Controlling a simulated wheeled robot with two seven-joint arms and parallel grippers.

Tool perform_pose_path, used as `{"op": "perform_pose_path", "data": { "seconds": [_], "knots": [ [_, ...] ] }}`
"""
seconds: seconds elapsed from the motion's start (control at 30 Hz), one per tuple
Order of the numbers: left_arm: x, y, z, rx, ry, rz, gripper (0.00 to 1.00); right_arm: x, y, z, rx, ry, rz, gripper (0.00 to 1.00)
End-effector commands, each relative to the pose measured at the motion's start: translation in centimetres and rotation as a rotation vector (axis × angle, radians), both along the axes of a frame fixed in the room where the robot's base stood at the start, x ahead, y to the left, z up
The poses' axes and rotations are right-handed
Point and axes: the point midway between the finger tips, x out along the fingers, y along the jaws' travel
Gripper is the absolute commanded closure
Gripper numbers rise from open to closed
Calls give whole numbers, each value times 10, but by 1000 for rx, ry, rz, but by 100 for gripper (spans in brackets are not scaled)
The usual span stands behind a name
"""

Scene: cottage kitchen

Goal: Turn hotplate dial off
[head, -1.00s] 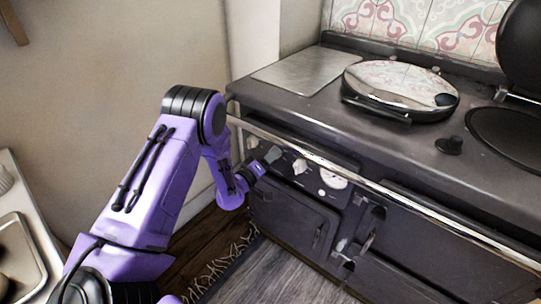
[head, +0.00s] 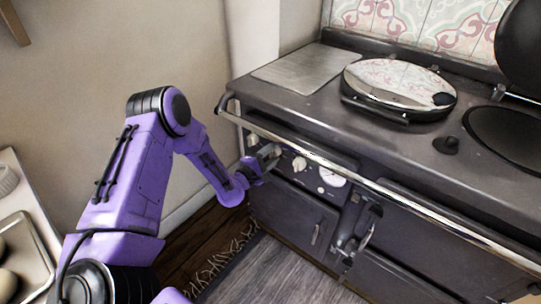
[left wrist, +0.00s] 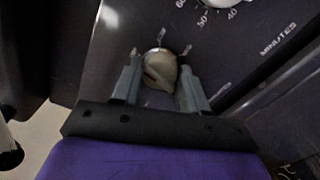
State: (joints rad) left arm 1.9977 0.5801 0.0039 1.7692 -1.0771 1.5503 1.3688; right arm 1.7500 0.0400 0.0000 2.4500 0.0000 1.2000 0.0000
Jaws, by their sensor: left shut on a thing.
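The dial (left wrist: 159,68), a pale round knob with a raised grip, is on the dark front panel of the range cooker in the left wrist view. My left gripper (left wrist: 159,85) is shut on it, with one finger on each side. In the head view my left gripper (head: 267,154) is at the left end of the cooker's control panel, below the front rail. The gripper hides most of that dial there. My right gripper is in neither view.
A white minutes timer (head: 332,177) and a smaller knob (head: 299,164) sit to the right on the panel. A metal rail (head: 330,165) runs along the cooker front above them. A round lidded hotplate (head: 400,85) is on top. A tray (head: 22,255) lies at left.

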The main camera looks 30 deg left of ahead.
Motion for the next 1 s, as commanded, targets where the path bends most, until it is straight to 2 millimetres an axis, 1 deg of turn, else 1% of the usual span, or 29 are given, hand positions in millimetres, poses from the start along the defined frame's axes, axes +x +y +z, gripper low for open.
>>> {"op": "perform_pose_path", "data": {
  "seconds": [0.2, 0.4, 0.93, 0.97, 1.0],
  "knots": [
    [0, 0, 0, -114, 10, 0, 88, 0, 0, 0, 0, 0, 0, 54],
    [0, 0, 0, -171, 14, -1, 88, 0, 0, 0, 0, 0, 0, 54],
    [0, 0, 0, -191, 16, -1, 88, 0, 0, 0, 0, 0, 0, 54],
    [0, 0, 0, -191, 16, -1, 51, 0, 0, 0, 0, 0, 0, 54],
    [0, 0, 0, -191, 16, -1, 38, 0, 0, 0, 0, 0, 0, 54]
  ]
}}
